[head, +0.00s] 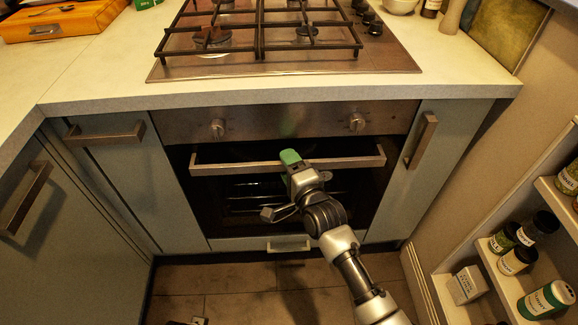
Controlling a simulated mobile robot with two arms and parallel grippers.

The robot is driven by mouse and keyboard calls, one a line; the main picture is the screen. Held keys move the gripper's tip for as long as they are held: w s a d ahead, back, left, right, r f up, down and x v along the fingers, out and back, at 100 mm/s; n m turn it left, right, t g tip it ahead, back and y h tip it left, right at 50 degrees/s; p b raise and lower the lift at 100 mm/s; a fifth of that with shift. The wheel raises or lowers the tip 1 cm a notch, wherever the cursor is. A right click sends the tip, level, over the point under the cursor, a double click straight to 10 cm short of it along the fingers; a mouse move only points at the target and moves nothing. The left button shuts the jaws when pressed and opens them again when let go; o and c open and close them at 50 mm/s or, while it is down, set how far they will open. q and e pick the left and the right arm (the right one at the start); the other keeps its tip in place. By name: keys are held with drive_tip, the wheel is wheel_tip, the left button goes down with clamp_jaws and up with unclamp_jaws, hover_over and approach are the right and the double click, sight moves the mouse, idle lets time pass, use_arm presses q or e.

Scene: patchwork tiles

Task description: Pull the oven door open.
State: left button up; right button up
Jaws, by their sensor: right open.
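The oven door (372,185) is dark glass set below a steel control panel with two knobs, and it looks closed. Its long bar handle (235,168) runs across the top of the door. My right gripper (290,158) reaches up from the lower right to the middle of the handle. Its green fingertip pad overlaps the bar in the picture and it holds nothing that I can see. I cannot tell whether it touches the bar.
A gas hob (260,45) sits on the worktop (85,75) above the oven. Cabinets with bar handles flank the door. A spice shelf (490,265) with several jars stands at the right. The tiled floor (235,290) in front looks mostly clear.

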clamp_jaws()
idle(0.3)
